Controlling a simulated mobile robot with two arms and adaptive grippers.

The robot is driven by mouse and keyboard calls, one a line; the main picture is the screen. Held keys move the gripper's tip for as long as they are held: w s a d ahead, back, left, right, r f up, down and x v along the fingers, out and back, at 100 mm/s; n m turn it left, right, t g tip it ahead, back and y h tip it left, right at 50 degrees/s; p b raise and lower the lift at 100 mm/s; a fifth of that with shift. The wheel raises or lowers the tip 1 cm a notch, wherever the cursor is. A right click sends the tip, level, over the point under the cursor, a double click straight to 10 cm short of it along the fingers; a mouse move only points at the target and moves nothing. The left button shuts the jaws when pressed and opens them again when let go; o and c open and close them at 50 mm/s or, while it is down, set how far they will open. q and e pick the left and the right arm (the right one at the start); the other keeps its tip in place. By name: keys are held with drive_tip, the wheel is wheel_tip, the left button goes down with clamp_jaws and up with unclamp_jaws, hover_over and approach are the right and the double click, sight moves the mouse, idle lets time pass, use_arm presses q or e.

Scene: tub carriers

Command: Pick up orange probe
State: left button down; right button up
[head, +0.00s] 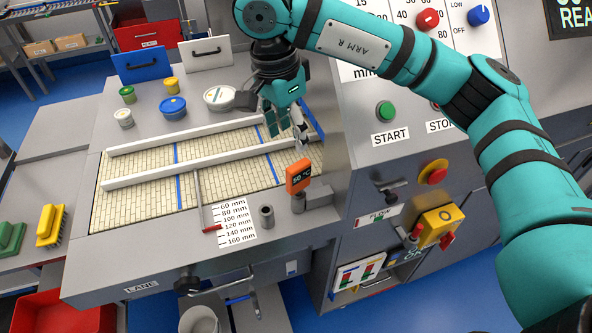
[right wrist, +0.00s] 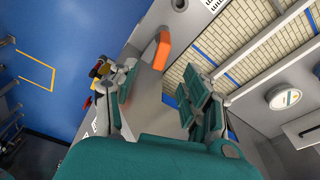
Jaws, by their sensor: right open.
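The orange probe (head: 299,176) has a dark display reading about 50 °C. It stands upright at a grey block near the front right of the lane table, and its lower part is hard to make out. My right gripper (head: 286,126) is open and empty, pointing down over the tiled lane, behind the probe and apart from it. In the right wrist view the probe (right wrist: 162,52) shows as an orange block beyond the open fingers (right wrist: 163,95). My left gripper is in neither view.
White rails (head: 190,168) cross the tiled lane under my right gripper. A grey metal cylinder (head: 267,216) and a scale card (head: 235,222) are by the probe. The machine panel with the START button (head: 386,110) rises at right. Several lidded tubs (head: 173,107) stand behind.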

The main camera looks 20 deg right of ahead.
sight(297, 169)
drive_tip(key=f+p, duration=0.1)
drive_tip(key=f, duration=0.2)
drive_tip(key=d+f+p, duration=0.1)
drive_tip(key=f, duration=0.3)
drive_tip(key=f+p, duration=0.1)
drive_tip(key=f, duration=0.3)
drive_tip(key=shift+w+d+f+p, duration=0.1)
drive_tip(key=shift+w+d+p, duration=0.1)
drive_tip(key=shift+d+p, duration=0.15)
drive_tip(key=f+p, duration=0.1)
drive_tip(key=w+f+p, duration=0.1)
drive_tip(key=f, duration=0.1)
drive_tip(key=d+f+p, duration=0.1)
drive_tip(key=shift+w+d+f, duration=0.1)
drive_tip(key=shift+w+f, duration=0.05)
drive_tip(key=shift+f, duration=0.45)
drive_tip(key=shift+c, duration=0.4)
clamp_jaws()
